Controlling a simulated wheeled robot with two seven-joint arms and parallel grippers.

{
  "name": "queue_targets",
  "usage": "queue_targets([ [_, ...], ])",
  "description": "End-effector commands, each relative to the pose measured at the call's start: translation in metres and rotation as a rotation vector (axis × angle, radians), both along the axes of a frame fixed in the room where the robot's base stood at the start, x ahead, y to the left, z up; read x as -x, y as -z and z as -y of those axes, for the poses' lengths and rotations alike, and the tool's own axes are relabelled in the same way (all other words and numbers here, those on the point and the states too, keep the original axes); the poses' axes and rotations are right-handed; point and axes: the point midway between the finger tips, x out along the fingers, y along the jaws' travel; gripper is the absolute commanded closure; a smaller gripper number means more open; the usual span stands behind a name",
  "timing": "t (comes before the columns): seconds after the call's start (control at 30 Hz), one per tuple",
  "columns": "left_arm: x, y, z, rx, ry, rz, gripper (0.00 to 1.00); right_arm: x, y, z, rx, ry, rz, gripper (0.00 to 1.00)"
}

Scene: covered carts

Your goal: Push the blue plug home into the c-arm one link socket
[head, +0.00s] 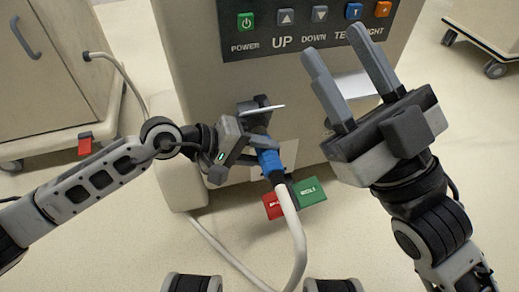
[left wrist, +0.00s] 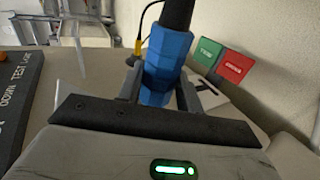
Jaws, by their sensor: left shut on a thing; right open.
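The blue plug (head: 268,160) is at the front of the beige cart, below its control panel, with a thick white cable hanging from it. My left gripper (head: 258,142) is shut on the plug. In the left wrist view the plug (left wrist: 166,62) sits between both fingers, with a dark sleeve at its upper end. The socket is hidden behind the gripper and plug, so I cannot tell how far in the plug is. My right gripper (head: 334,46) is open and empty, in front of the control panel at the right.
A green tag (head: 310,190) and a red tag (head: 271,207) hang beside the cable. A thin white plate (head: 262,110) juts out above my left gripper. The control panel (head: 300,27) is above. Another cart (head: 62,75) stands at the left. The front floor is mostly clear.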

Motion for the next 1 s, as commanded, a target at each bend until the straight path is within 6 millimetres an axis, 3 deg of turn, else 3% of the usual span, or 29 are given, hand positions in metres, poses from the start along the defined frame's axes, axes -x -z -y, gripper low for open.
queue_targets([
  [1.0,-0.011,-0.001,-0.003,0.001,0.0,0.002,0.93,0.0,0.0,0.0,0.0,0.001,0.0,0.59],
])
